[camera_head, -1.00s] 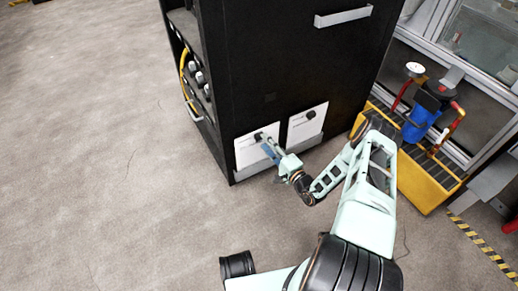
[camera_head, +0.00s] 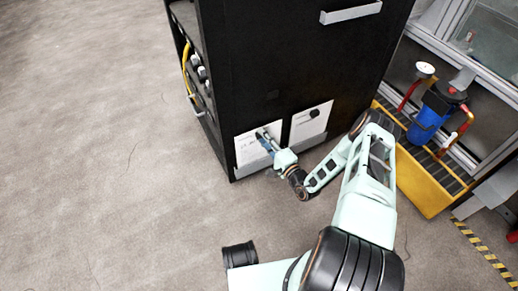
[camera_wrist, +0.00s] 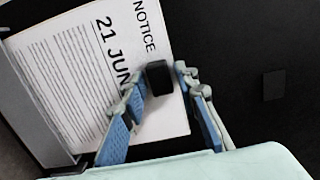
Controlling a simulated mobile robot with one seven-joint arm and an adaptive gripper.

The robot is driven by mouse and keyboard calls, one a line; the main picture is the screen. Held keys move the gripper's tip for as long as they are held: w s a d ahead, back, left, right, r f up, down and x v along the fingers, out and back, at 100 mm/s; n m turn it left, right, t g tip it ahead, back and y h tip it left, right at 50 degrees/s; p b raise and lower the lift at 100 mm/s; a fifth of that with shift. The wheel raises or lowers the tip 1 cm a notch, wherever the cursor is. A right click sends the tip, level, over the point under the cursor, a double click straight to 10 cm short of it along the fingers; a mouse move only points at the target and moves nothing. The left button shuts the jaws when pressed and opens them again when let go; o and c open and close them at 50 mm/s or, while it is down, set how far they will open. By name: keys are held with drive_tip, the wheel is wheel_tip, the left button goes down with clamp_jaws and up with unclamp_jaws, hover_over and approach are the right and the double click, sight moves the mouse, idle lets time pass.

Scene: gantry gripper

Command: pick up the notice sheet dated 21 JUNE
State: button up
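The notice sheet dated 21 JUN, its last letter covered (camera_wrist: 75,75), hangs on the cabinet's black face in the wrist view. In the head view it is the left white sheet (camera_head: 247,152), low on the cabinet. A black block (camera_wrist: 158,77) sits at the sheet's edge. My gripper (camera_wrist: 162,82) is open, with its blue-padded fingers on either side of the block. The left finger is close to the block; contact cannot be told. In the head view, my gripper (camera_head: 263,138) reaches the sheet's upper right part and hides the block there.
A second white sheet (camera_head: 311,121) with a black block hangs just right. A metal ledge (camera_head: 308,144) runs beneath the sheets. The black cabinet (camera_head: 285,60) has a handle above. A yellow bin (camera_head: 425,185) with a blue filter stands right. The floor at left is clear.

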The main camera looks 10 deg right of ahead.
clamp_jaws()
